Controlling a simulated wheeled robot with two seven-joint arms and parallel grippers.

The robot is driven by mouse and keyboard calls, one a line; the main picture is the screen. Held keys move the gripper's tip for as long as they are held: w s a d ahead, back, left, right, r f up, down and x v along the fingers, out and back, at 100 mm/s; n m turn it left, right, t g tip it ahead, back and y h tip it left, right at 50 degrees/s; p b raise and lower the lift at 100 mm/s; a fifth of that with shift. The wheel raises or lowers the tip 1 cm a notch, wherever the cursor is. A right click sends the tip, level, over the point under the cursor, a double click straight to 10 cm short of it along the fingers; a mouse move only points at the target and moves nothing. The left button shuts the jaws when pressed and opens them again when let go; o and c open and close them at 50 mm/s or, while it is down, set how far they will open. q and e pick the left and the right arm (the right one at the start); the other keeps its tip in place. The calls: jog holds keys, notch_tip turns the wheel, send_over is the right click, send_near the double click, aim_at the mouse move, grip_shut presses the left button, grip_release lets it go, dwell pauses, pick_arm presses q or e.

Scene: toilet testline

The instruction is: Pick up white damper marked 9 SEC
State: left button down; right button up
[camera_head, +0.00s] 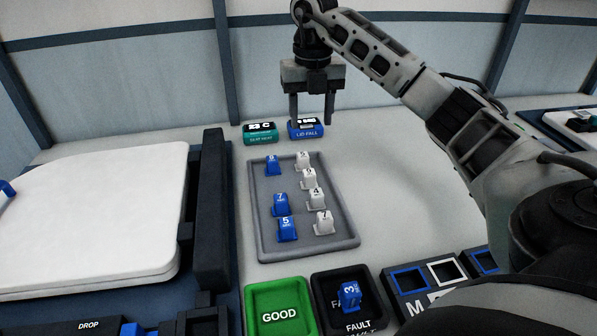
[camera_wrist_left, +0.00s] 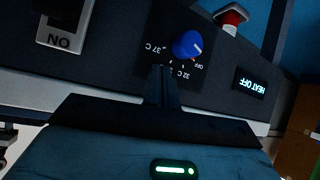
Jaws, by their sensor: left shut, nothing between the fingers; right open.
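Several white dampers stand in a column on the right side of the grey tray (camera_head: 350,240). The nearest white damper (camera_head: 323,223) reads 7 and the one behind it (camera_head: 314,198) reads 4. The second from the back (camera_head: 309,178) looks marked 9, and the rearmost (camera_head: 302,160) is too small to read surely. My right gripper (camera_head: 312,118) is open and empty, pointing down behind the tray, in front of the back wall. My left gripper (camera_wrist_left: 162,88) is shut and empty in the left wrist view, close to a dark panel with a blue knob (camera_wrist_left: 187,45).
Blue dampers (camera_head: 281,204) stand on the tray's left side. Teal (camera_head: 260,138) and blue (camera_head: 306,134) displays sit behind it. A green GOOD bin (camera_head: 279,317) and a black FAULT bin (camera_head: 325,285) holding a blue damper (camera_head: 350,295) lie in front. A white lid (camera_head: 95,215) is left.

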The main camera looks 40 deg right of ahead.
send_over(309, 172)
jog(key=f, duration=0.8)
jog(key=shift+s+d, duration=0.1)
jog(key=shift+s, duration=0.1)
jog(key=shift+w+f+p, duration=0.2)
jog(key=shift+f+p, duration=0.25)
jog(key=shift+f, duration=2.4)
jog(key=c, duration=1.1)
